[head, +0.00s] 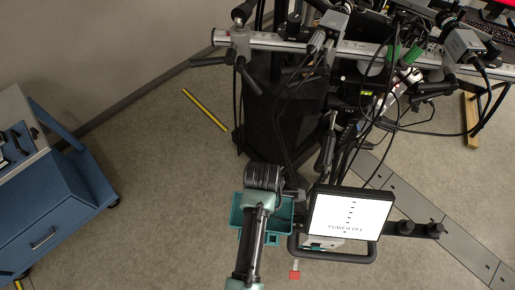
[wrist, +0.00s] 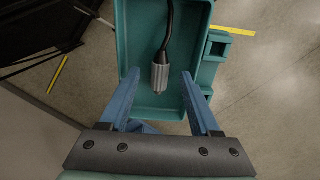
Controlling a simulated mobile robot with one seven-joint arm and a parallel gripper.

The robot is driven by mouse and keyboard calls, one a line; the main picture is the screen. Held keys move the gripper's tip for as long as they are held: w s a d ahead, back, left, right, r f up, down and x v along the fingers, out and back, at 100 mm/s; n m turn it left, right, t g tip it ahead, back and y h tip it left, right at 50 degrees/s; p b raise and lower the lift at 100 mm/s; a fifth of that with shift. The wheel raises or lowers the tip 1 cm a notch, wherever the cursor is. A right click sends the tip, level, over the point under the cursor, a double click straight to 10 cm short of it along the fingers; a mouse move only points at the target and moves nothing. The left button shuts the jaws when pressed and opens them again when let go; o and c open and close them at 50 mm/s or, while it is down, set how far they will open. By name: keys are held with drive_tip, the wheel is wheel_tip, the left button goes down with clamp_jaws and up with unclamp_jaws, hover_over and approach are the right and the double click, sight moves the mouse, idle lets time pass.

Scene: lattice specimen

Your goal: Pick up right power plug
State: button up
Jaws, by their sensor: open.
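A grey cylindrical power plug (wrist: 159,76) on a black cable lies in a teal tray (wrist: 140,92) in the wrist view. My gripper (wrist: 158,84) is open, with one blue finger on each side of the plug and clear gaps between. The fingers reach over the near part of the tray. I cannot tell how high they are above the plug. In the head view the teal tray (head: 237,214) shows partly behind my arm, and the plug is hidden there. Only one plug shows in the wrist view.
A tablet-like screen (head: 349,215) stands right of the tray in the head view. A metal rail (head: 270,41) with clamps and hanging cables crosses the back. A blue cart (head: 58,202) stands at the left. The floor between cart and tray is clear.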

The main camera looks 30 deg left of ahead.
drive_tip(key=shift+f, duration=0.75)
clamp_jaws()
